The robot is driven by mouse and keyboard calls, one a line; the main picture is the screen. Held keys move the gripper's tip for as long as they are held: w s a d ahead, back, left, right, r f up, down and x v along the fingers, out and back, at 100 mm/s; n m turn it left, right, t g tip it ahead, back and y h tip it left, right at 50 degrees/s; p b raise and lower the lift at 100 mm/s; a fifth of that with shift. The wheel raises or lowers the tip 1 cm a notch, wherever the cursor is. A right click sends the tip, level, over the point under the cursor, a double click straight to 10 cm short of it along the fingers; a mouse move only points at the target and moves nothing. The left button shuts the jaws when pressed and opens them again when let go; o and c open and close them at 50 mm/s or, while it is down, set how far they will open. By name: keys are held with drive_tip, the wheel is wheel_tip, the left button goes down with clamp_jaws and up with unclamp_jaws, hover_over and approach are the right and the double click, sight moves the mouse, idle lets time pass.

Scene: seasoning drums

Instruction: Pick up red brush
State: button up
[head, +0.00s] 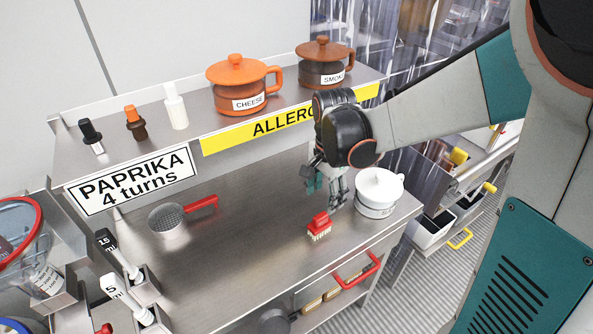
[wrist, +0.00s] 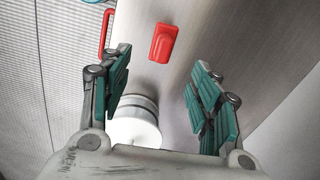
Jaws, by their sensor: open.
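The red brush (head: 319,226) lies on the steel table, its pale bristles showing below a red body. In the wrist view the brush (wrist: 163,43) shows its red top, ahead of and between the fingers, apart from them. My gripper (head: 326,190) is above the table, behind the brush and left of the white pot. In the wrist view my gripper (wrist: 160,90) is open, with teal pads spread wide and nothing held between them.
A white lidded pot (head: 377,192) stands close to the right of my gripper. A sieve with a red handle (head: 202,202) lies to the left. A shelf with an orange CHEESE pot (head: 240,84) and a brown pot (head: 325,64) runs behind. The table between sieve and brush is clear.

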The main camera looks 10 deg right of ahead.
sight(322, 215)
drive_tip(key=shift+w+f, duration=0.3)
drive_tip(key=shift+f, duration=0.15)
wheel_tip(322, 215, down, 8)
drive_tip(key=b, duration=0.2)
drive_tip(key=shift+f+b, duration=0.1)
drive_tip(key=shift+b, duration=0.25)
drive_tip(key=shift+w+a+f+b, duration=0.1)
drive_tip(key=shift+f+b, duration=1.05)
drive_tip(key=shift+f, duration=1.5)
drive_tip(key=shift+r, duration=0.1)
drive_tip(key=shift+c, duration=0.6)
drive_tip(key=c, duration=1.1)
